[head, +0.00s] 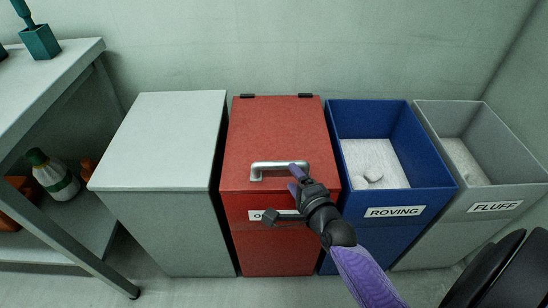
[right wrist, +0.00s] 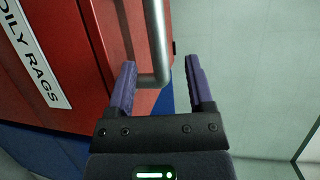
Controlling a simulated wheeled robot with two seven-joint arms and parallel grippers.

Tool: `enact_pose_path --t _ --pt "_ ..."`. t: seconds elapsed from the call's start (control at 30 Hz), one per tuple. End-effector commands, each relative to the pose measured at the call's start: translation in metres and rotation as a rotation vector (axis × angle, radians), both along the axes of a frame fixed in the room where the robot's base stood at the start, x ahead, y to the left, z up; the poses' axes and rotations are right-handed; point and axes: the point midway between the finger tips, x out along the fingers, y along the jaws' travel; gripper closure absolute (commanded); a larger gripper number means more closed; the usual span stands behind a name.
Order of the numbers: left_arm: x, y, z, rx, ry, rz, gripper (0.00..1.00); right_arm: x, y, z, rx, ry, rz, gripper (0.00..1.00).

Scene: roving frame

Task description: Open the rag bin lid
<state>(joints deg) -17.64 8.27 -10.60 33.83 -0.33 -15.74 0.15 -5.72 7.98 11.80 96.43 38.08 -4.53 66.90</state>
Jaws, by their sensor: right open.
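The red rag bin (head: 270,240) stands between a pale grey box and the blue bin. Its red lid (head: 277,125) lies shut, with two dark hinges at the back edge. A silver bar handle (head: 272,166) sits near the lid's front edge. The label reads OILY RAGS in the right wrist view (right wrist: 38,58). My right gripper (head: 298,176) is at the right end of the handle. In the right wrist view it is open (right wrist: 160,85), and the handle's end (right wrist: 158,60) shows between the two purple fingers. Contact cannot be told. My left gripper is not in view.
A blue ROVING bin (head: 395,212) with pale material and a grey FLUFF bin (head: 494,207) stand open at the right. A plain grey box (head: 165,140) is at the left. A metal bench (head: 55,75) with bottles on its lower shelf stands at far left. A wall is close behind.

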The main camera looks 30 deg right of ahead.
Motion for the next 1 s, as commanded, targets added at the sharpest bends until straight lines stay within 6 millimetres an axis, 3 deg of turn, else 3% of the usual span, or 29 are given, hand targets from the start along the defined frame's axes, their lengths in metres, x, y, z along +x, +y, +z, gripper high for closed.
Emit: enact_pose_path --t 0.1,0.3,0.67,1.0 --pt "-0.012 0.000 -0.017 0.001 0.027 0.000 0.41 0.029 -0.004 -0.013 -0.002 0.001 -0.001 0.33" --pt "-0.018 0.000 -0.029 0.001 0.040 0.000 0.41 0.059 -0.009 -0.016 -0.004 0.004 0.001 0.33" --pt "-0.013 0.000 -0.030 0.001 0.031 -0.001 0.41 0.066 -0.010 -0.014 -0.005 0.005 0.002 0.33" --pt "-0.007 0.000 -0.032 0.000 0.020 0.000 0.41 0.066 -0.010 -0.014 -0.005 0.005 0.001 1.00"
